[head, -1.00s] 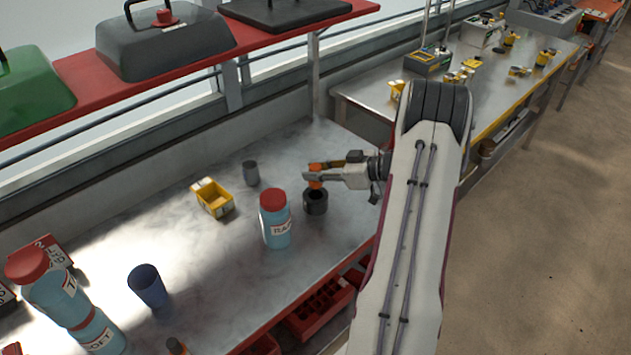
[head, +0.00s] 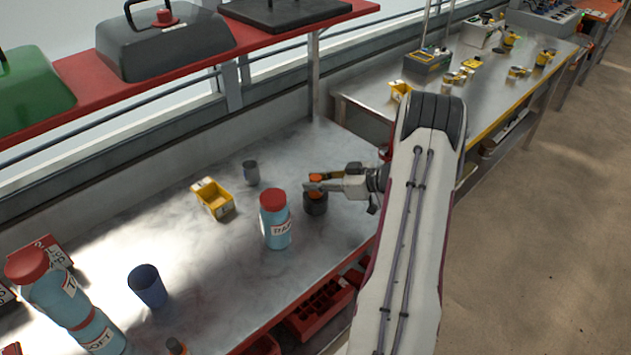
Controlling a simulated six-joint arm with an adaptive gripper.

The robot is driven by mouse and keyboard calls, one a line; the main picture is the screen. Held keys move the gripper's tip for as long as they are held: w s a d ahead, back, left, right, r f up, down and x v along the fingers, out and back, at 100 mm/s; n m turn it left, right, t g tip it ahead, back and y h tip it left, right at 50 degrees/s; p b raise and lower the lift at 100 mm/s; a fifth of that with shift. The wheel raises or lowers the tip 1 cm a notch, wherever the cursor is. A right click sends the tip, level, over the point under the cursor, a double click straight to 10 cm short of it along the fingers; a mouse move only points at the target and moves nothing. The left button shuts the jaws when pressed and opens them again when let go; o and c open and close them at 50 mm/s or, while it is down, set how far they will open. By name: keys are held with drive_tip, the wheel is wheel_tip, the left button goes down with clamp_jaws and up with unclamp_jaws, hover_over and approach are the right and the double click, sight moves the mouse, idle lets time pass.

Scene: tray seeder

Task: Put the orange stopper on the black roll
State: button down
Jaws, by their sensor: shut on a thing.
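The orange stopper (head: 317,178) is between the fingers of my gripper (head: 313,183), which is shut on it. The black roll (head: 316,205) stands on the metal bench directly below the stopper and gripper. The fingers cover the top of the roll, so I cannot tell whether the stopper touches it. My gripper reaches in from the right, roughly level.
A blue bottle with a red cap (head: 277,228) stands close to the left of the roll. A yellow bin (head: 214,200) and a grey cup (head: 251,173) stand farther left. A dark blue cup (head: 148,287) is at the front left. Bare bench lies behind the roll.

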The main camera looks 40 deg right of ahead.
drive_tip(key=shift+f, duration=0.1)
drive_tip(key=c, duration=1.8)
unclamp_jaws()
drive_tip(key=shift+o, duration=0.2)
drive_tip(key=v, duration=1.2)
